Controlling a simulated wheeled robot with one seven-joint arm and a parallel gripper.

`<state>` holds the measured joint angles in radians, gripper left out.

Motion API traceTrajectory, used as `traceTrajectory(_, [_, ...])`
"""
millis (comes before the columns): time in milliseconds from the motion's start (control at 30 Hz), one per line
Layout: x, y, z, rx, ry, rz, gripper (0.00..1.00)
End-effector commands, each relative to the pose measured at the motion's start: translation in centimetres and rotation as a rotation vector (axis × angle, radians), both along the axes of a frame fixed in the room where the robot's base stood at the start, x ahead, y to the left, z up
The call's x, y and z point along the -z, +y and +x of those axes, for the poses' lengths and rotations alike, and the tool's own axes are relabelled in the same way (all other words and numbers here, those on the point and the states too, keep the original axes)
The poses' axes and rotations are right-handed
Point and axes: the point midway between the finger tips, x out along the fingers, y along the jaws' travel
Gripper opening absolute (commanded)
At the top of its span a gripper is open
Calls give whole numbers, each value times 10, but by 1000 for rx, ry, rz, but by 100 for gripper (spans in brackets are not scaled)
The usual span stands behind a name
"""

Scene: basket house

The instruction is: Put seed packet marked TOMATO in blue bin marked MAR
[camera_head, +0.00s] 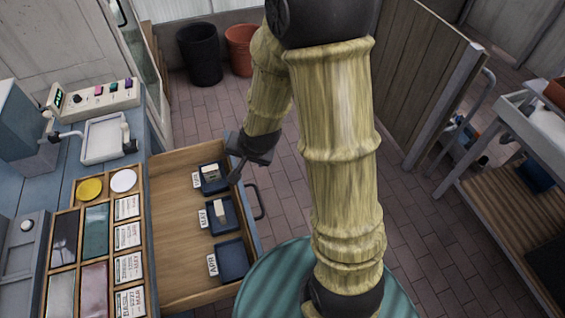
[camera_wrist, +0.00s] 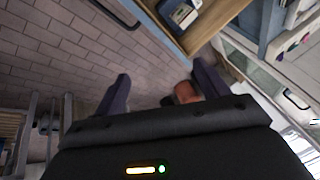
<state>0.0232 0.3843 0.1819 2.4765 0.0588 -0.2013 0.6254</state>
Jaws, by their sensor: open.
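Three blue bins sit in the open wooden drawer. The far bin (camera_head: 214,188) has a tag too small to read surely; a pale packet-like item (camera_head: 211,171) is in it. The middle bin (camera_head: 231,222), tagged MAY, also holds a pale item (camera_head: 221,210). The near bin (camera_head: 233,262), tagged APR, looks empty. I cannot read TOMATO on any item.
The drawer (camera_head: 180,265) has a dark handle (camera_head: 258,202) on its right. A wooden tray (camera_head: 103,235) with written cards and coloured compartments lies on the left bench. Black (camera_head: 199,55) and terracotta (camera_head: 241,48) pots stand behind. A green striped round surface (camera_head: 265,285) is near my arm.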

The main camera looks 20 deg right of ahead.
Motion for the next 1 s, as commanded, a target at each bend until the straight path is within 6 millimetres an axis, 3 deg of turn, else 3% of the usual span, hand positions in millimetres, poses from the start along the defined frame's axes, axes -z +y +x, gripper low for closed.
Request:
traceTrajectory(33, [-14, -10, -10, -60, 12, -54, 74])
traceTrajectory(200, [-47, -42, -56, -284, 102, -213, 74])
traceTrajectory(400, [-69, -62, -100, -477, 189, -300, 74])
traceTrajectory(533, [-72, -64, -108, -514, 207, -310, 74])
traceTrajectory(1000, [-71, -64, -107, -511, 205, -309, 74])
